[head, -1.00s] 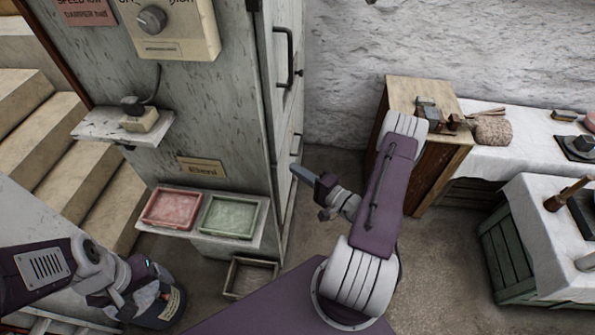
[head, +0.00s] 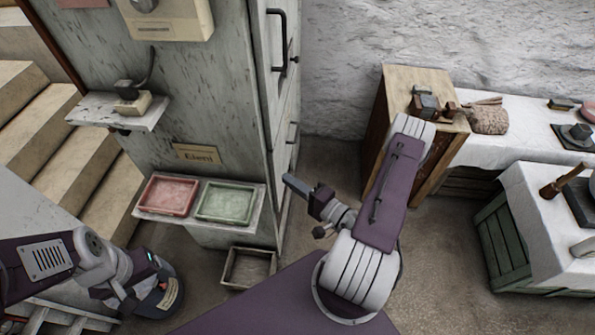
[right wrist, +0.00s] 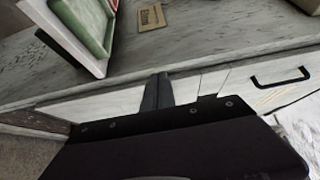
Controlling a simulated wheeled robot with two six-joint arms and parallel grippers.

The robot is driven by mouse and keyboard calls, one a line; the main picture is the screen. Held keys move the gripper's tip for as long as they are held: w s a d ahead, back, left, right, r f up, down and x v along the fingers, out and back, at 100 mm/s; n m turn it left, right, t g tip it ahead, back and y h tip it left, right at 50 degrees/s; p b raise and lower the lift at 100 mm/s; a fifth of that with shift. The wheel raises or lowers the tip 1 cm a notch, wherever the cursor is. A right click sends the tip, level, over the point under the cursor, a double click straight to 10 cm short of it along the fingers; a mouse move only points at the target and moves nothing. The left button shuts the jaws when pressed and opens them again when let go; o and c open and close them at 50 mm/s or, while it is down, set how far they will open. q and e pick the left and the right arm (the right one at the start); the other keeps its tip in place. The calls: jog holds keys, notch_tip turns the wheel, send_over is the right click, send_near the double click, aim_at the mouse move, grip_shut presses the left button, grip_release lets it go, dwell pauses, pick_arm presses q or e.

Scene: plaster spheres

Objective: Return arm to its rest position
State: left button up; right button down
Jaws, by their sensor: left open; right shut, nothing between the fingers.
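My right arm (head: 390,195) reaches forward and folds back on itself in the middle of the head view. Its gripper (head: 290,184) points left, shut and empty, in front of the grey cabinet's right edge. The shut fingers also show in the right wrist view (right wrist: 157,92), with nothing between them. My left arm (head: 50,258) comes in at the lower left. Its gripper (head: 132,303) is open and low, overlapping a dark round container with a label (head: 168,298); I cannot tell whether they touch.
The grey cabinet (head: 215,110) bears a shelf with a red tray (head: 168,212) and a green tray (head: 225,218). An open wooden box (head: 229,284) lies on the floor below. Stone stairs are at left. A wooden crate (head: 368,145) and cloth-covered tables (head: 520,140) stand at right.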

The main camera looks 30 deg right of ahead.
jog(key=s+a+r+n+g+y, duration=0.2)
jog(key=s+a+n+g+y, duration=0.15)
jog(key=a+y, duration=0.2)
jog(key=s+a+r+n+g+y, duration=0.2)
jog(key=a+g+y, duration=0.2)
jog(key=a, duration=0.2)
jog(key=s+a+f+n+g+h, duration=0.1)
jog(key=s+f+n+g+h, duration=0.15)
jog(key=s+g, duration=0.35)
jog(key=s+a+f+n+g+h, duration=0.1)
jog(key=s+a+n+g+h, duration=0.1)
jog(key=s+n+g, duration=0.35)
jog(key=w+d+f+h, duration=0.2)
jog(key=w+d+h, duration=0.1)
jog(key=d+h, duration=0.5)
pick_arm(q)
jog(key=shift+s, duration=0.2)
pick_arm(e)
jog(key=w+d+r+t+h, duration=0.1)
jog(key=w+r+t+h, duration=0.1)
jog(key=w, duration=0.3)
jog(key=shift+w+r+t+h, duration=0.3)
jog(key=shift+w+r+t, duration=0.1)
jog(key=shift+r+t, duration=0.2)
